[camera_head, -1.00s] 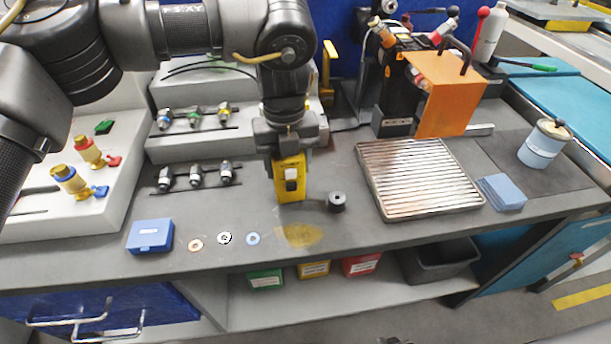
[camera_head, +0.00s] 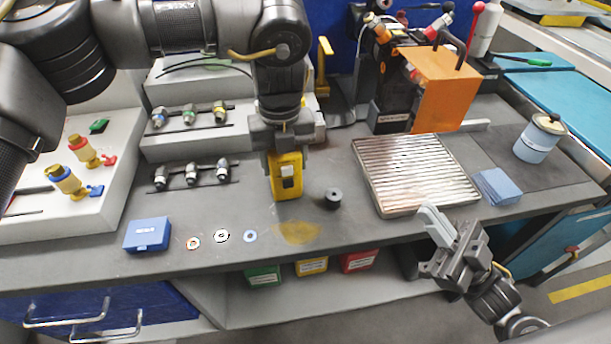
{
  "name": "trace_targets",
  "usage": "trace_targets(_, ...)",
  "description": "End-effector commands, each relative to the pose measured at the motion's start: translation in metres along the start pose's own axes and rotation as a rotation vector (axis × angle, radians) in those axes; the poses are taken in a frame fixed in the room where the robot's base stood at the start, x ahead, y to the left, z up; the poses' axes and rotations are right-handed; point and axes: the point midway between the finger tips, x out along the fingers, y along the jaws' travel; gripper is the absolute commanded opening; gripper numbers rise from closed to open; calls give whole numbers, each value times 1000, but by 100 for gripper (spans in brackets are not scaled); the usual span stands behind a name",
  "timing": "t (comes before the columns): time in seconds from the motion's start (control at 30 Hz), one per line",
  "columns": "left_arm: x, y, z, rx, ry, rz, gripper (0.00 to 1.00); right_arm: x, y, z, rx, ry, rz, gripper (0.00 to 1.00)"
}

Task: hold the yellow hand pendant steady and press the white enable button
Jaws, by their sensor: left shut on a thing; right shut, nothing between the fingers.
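The yellow hand pendant (camera_head: 286,188) stands upright at the middle of the grey bench. The white enable button (camera_head: 287,170) is on its dark front panel and faces the camera. My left gripper (camera_head: 285,152) comes down from above and is shut on the pendant's top; the fingertips are partly hidden by the pendant. My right gripper (camera_head: 432,222) is at the lower right, near the bench's front edge, shut and empty. It is well apart from the pendant, to its right and nearer the camera.
A ribbed metal tray (camera_head: 378,202) lies right of the pendant. A small black cylinder (camera_head: 333,198) stands close to the pendant's right. A blue box (camera_head: 147,234) and several washers (camera_head: 222,235) lie at the front left. Blue cloths (camera_head: 498,186) lie beside the tray.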

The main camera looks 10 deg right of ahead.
Motion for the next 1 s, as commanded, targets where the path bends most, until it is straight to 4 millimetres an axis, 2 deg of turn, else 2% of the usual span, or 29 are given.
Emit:
trace_targets(0.03,0,0,0,0,0,0,20,16,2,-12,-82,28,-68,0)
trace_targets(0.13,0,0,0,0,0,0,20,43,2,-18,-260,51,-194,0)
trace_targets(0.3,0,0,0,-1,0,0,20,82,8,4,-621,28,-409,0)
trace_targets(0.47,0,0,0,0,0,0,20,105,19,23,-946,8,-590,0)
trace_targets(0.57,0,0,0,-1,0,0,20,102,16,46,-1083,-8,-730,0)
trace_targets(0.7,0,0,0,-1,0,0,20,81,0,73,-1108,-19,-859,0)
trace_targets(0.8,0,0,0,-1,0,0,20,73,-7,81,-1107,-19,-900,0)
trace_targets(1.0,0,0,0,-1,0,0,20,70,-9,83,-1106,-19,-912,0)
